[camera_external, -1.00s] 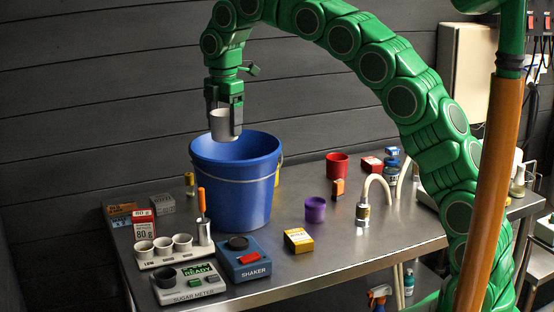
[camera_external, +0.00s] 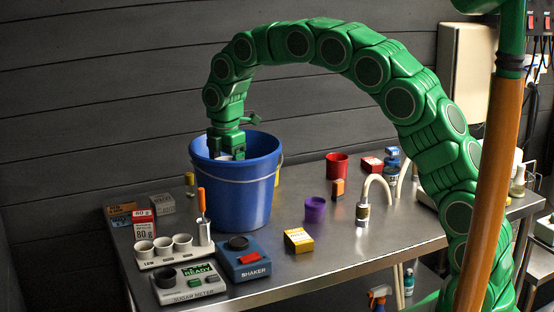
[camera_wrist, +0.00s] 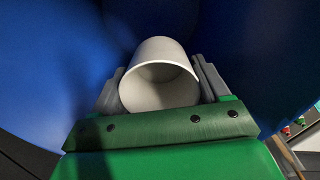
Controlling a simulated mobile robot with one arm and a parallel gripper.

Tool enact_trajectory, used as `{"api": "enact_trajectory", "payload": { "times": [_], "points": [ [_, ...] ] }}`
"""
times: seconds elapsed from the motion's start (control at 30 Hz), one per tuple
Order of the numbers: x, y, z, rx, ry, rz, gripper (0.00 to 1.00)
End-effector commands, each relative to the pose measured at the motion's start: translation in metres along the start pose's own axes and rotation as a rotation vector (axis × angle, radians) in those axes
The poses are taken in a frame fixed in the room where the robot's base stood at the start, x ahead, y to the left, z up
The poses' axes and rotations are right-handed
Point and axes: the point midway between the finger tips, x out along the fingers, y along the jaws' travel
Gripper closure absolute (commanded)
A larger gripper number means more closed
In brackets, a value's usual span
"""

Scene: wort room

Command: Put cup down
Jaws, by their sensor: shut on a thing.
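A pale grey-white cup (camera_wrist: 160,70) is held between the two fingers of my gripper (camera_wrist: 160,88) in the wrist view. In the external view my gripper (camera_external: 227,155) is lowered into the mouth of a large blue bucket (camera_external: 243,195) on the metal table. Only a small part of the cup (camera_external: 224,157) shows there, just at the rim level. The bucket's blue inner wall (camera_wrist: 50,75) surrounds the cup in the wrist view. The cup's lower end and the bucket's bottom are hidden in the external view.
Three small cups (camera_external: 163,246) stand in a white rack at the front left, near a sugar meter (camera_external: 189,284) and a blue shaker (camera_external: 243,260). A purple cup (camera_external: 315,209), a red cup (camera_external: 337,166) and a yellow box (camera_external: 298,241) stand to the right. Bare table lies among them.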

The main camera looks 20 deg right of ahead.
Motion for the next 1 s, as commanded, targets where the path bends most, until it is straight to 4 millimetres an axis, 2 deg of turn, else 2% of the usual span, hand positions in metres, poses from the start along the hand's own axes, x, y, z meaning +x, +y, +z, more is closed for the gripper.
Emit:
{"api": "enact_trajectory", "payload": {
  "times": [0.17,0.43,0.67,0.9,1.0],
  "points": [
    [0.016,0.001,0.0,0.0,0.0,0.002,0.55],
    [0.058,0.0,0.0,0.0,-0.001,0.0,0.55],
    [0.074,0.0,0.0,0.0,0.0,0.001,0.55],
    [0.103,0.0,0.0,0.001,0.0,0.0,0.55],
    [0.104,0.0,0.0,0.001,0.0,0.001,0.55]
  ]
}}
